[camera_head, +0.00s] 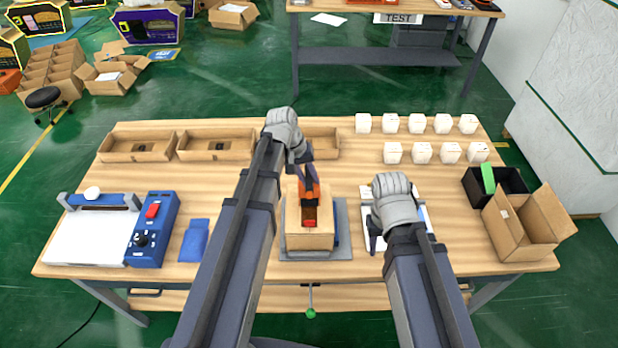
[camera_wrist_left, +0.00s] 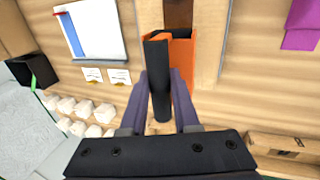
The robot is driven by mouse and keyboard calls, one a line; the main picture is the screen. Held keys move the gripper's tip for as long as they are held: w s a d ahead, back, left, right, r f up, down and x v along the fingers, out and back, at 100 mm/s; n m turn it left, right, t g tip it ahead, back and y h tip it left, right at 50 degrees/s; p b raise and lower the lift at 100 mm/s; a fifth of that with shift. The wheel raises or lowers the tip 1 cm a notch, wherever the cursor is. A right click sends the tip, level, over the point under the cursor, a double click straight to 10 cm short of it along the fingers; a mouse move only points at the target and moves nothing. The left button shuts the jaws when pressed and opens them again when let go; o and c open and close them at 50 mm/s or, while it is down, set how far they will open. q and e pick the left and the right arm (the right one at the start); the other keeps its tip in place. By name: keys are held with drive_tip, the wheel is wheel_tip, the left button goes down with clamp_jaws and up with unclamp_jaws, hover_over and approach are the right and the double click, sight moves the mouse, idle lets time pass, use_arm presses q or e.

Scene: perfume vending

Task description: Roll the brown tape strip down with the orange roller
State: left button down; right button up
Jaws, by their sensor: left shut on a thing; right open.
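My left gripper (camera_head: 308,172) is shut on the orange roller (camera_head: 310,205). In the left wrist view, the gripper (camera_wrist_left: 162,90) holds the roller's black handle, with the orange body (camera_wrist_left: 182,62) beyond it. The roller is over a closed cardboard box (camera_head: 308,241) on a grey plate. The brown tape strip (camera_wrist_left: 178,14) shows on the box top just past the roller; part of it is hidden under the roller. I cannot tell whether the roller touches the tape. My right gripper (camera_head: 376,238) is open over a white board at the box's right.
A blue machine (camera_head: 152,230) and a blue pouch (camera_head: 194,240) are left of the box. Several white cubes (camera_head: 416,123) and shallow trays (camera_head: 137,147) line the back. A black bin (camera_head: 480,187) and an open carton (camera_head: 527,225) stand at the right.

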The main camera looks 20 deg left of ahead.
use_arm(q)
drive_tip(key=shift+r+p, duration=1.95)
drive_tip(key=shift+r, duration=0.3)
drive_tip(key=shift+s+f, duration=0.1)
drive_tip(key=shift+f, duration=0.05)
